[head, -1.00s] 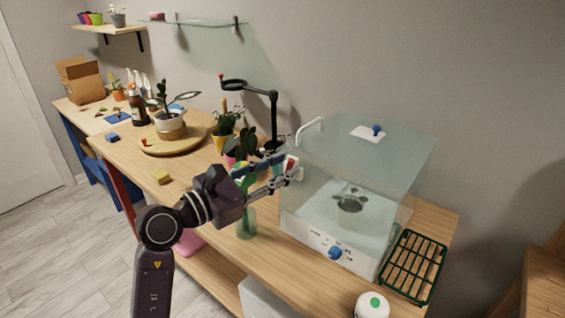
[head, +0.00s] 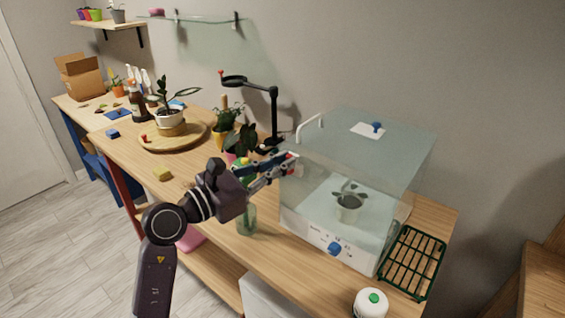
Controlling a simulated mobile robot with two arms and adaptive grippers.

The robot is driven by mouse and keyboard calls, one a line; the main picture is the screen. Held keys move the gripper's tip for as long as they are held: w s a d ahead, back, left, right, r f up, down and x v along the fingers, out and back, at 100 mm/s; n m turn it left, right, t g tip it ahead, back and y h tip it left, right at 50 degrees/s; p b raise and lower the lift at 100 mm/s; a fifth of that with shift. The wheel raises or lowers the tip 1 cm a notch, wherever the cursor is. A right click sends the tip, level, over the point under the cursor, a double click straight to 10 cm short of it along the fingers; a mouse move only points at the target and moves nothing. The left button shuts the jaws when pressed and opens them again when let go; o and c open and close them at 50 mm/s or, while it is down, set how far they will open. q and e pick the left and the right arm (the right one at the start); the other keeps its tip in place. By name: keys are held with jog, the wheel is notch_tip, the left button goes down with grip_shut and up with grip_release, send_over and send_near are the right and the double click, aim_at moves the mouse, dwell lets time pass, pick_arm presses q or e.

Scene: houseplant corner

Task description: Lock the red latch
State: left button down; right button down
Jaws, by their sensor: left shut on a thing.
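The red latch (head: 291,156) is a small red piece at the upper left front corner of the clear glass case (head: 400,160). My left gripper (head: 285,163) reaches it from the left, and its fingers are shut on the latch. The fingers cover much of the latch, so its exact angle is hard to tell. The case has a white base with a blue knob (head: 335,249) and a white handle (head: 310,127). A small potted plant (head: 348,201) stands inside. My right gripper does not show.
A green wire rack (head: 412,262) and a white round jar (head: 371,304) stand right of and before the case. A green bottle (head: 245,216) stands just below my left gripper. Potted plants and a black ring stand (head: 273,115) are behind it.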

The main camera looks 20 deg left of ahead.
pick_arm(q)
jog(key=shift+w+a+n, duration=0.1)
jog(key=shift+a+n, duration=0.15)
jog(key=shift+n, duration=0.65)
jog(key=c, duration=2)
grip_release()
jog(key=v, duration=1.2)
jog(key=shift+f, duration=0.15)
jog(key=shift+d+t, duration=0.1)
jog(key=shift+t, duration=0.2)
